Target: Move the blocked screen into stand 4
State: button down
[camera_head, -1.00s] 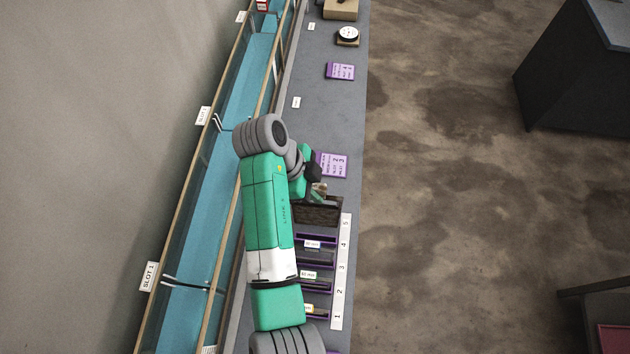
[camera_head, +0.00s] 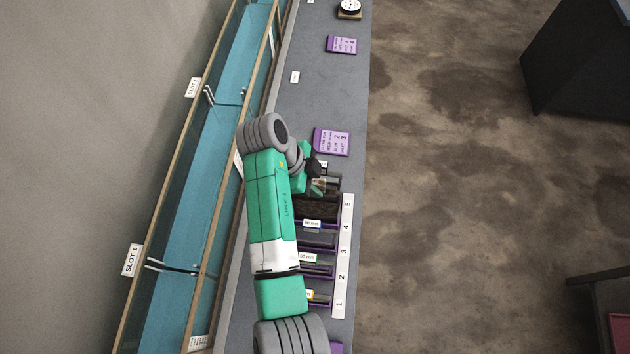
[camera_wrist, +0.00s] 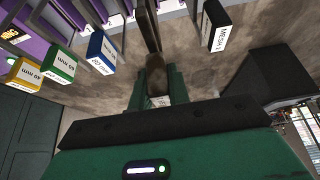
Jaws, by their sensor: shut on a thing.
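My gripper (camera_head: 319,186) is shut on the top of a dark brown, textured panel (camera_head: 318,208), which I take for the blocked screen. The panel is beside the figure 5 of the number strip, above or in the rack; its lower edge is hidden. The purple stand rack (camera_head: 319,249) runs below it in the head view, and stand 4 is partly hidden by tags and the arm.
Screens with blue (camera_head: 312,224), green (camera_head: 308,258) and yellow (camera_head: 318,296) tags stand in the rack. A number strip (camera_head: 343,262) lies along its right. A purple card (camera_head: 332,142) lies beyond. A blue-floored glazed channel (camera_head: 190,190) runs along the left.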

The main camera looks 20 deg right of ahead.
jog(key=shift+f, duration=0.25)
dwell(0.6)
jog(key=b, duration=0.4)
send_over(316, 202)
jog(key=shift+w+a+f, duration=0.1)
jog(key=shift+w+f, duration=0.05)
jog(key=shift+f, duration=0.95)
jog(key=shift+w+f, duration=0.1)
jog(key=shift+f, duration=0.95)
jog(key=shift+f+b, duration=0.5)
jog(key=shift+f, duration=0.45)
jog(key=c, duration=1.3)
grip_release()
jog(key=shift+o, duration=0.2)
